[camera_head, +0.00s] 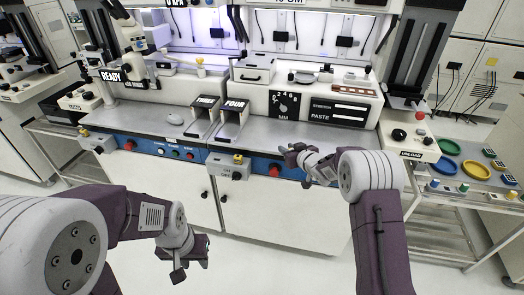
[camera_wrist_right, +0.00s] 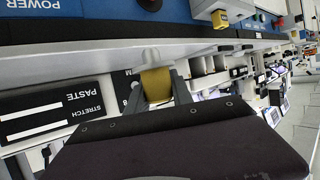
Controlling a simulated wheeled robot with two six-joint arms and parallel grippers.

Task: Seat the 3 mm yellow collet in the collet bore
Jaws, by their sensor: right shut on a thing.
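My right gripper (camera_wrist_right: 157,92) is shut on the yellow collet (camera_wrist_right: 156,84), which shows between its two fingers in the right wrist view. In the head view the right gripper (camera_head: 296,155) is over the front edge of the bench, and the collet is too small to make out there. My left gripper (camera_head: 191,266) hangs low in front of the cabinets. Its fingers look apart and empty. A black panel marked 2 4 6 and MM (camera_head: 285,104) faces the bench. I cannot clearly pick out the collet bore.
The grey bench top (camera_head: 262,134) is mostly clear. Bins labelled THREE (camera_head: 205,101) and FOUR (camera_head: 236,105) stand on it. A red button (camera_head: 275,170) is on the blue front strip. A cart at right holds a blue ring tray (camera_head: 445,146), a yellow one (camera_head: 447,168) and small coloured pieces.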

